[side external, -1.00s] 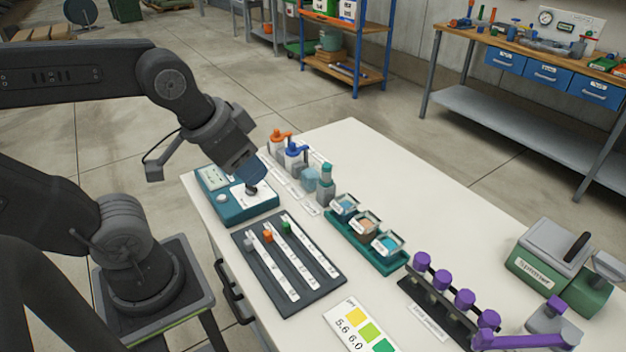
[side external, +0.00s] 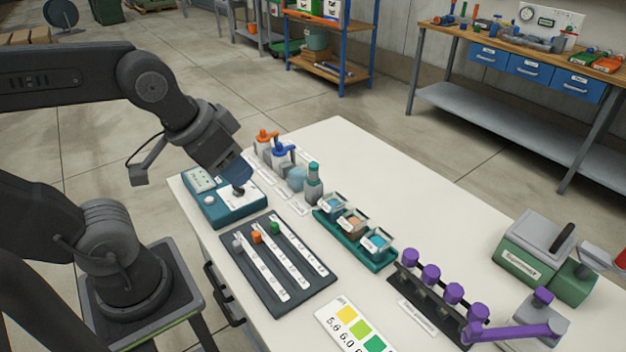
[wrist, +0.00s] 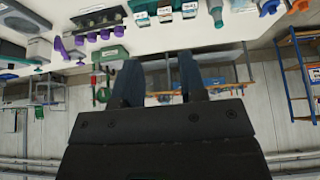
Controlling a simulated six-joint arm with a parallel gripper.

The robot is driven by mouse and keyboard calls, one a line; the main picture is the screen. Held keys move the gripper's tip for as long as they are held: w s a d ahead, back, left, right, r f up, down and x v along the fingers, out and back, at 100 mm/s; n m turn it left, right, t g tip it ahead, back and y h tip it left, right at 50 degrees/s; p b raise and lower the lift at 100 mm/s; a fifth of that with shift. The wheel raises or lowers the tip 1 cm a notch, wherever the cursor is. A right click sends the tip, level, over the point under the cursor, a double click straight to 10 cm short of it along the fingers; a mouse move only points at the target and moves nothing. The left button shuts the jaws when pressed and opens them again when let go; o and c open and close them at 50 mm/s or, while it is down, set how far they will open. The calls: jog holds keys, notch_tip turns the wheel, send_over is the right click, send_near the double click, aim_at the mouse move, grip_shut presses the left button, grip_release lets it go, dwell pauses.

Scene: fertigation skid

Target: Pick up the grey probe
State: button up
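I cannot pick out a grey probe with certainty. A grey upright piece with a teal top (side external: 313,185) stands on the white table, right of the orange- and blue-topped pieces. My gripper (side external: 238,182) points down over the teal meter box (side external: 228,211) at the table's far left corner. A small dark piece shows just under its tips, and I cannot tell whether it touches them. In the wrist view my gripper's two dark blue fingers (wrist: 160,82) stand apart with nothing visible between them.
A dark tray (side external: 278,295) with three white strips and grey, orange and green sliders lies in front. A teal rack (side external: 352,240) of small containers, a purple-capped row (side external: 430,290) and a green box (side external: 535,255) stand to the right.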

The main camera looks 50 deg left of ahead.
jog(key=o, duration=0.4)
jog(key=shift+c, duration=0.2)
jog(key=n+g, duration=0.6)
jog(key=n, duration=1.2)
send_over(314, 165)
notch_tip(314, 165, down, 10)
notch_tip(314, 165, down, 8)
jog(key=shift+w+f, duration=0.15)
jog(key=shift+a+f, duration=0.1)
jog(key=shift+f, duration=2.5)
